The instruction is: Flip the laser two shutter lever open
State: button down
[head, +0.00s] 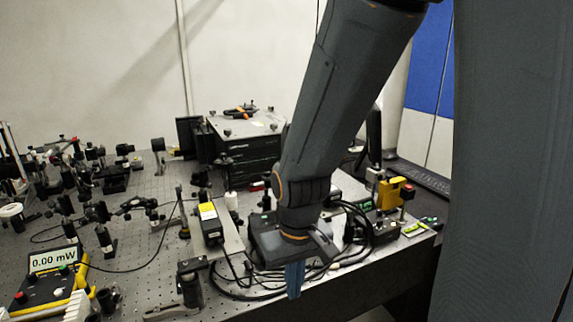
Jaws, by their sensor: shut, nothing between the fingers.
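My gripper (293,279) points down at the front edge of the optical bench, with its blue fingers shut and nothing between them. A long module with a yellow and white label (208,211) lies on a grey plate left of my gripper and may be a laser. I cannot tell which unit is laser two. No shutter lever can be made out, and my arm hides part of the middle of the bench.
Black cables (236,294) loop on the bench beside my gripper. A power meter (53,262) at the lower left reads 0.00 mW. Many optic mounts crowd the left side. A stack of black instruments (243,150) stands at the back. Some bare perforated bench (140,255) shows at centre left.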

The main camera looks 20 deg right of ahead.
jog(key=shift+a, duration=0.3)
jog(key=w+d+r+n+t+h, duration=0.1)
jog(key=w+d+r, duration=0.3)
jog(key=r, duration=0.4)
jog(key=w+d+r+n+t, duration=0.2)
jog(key=w+d+r+t, duration=0.1)
jog(key=r, duration=0.6)
jog(key=w+d+r+n+t+h, duration=0.1)
jog(key=w+d+r, duration=0.4)
jog(key=w+r, duration=0.2)
jog(key=shift+d+r+n+t+h+p, duration=0.2)
jog(key=shift+r+n+t+h+p, duration=0.15)
jog(key=shift+r, duration=0.55)
jog(key=shift+f, duration=0.1)
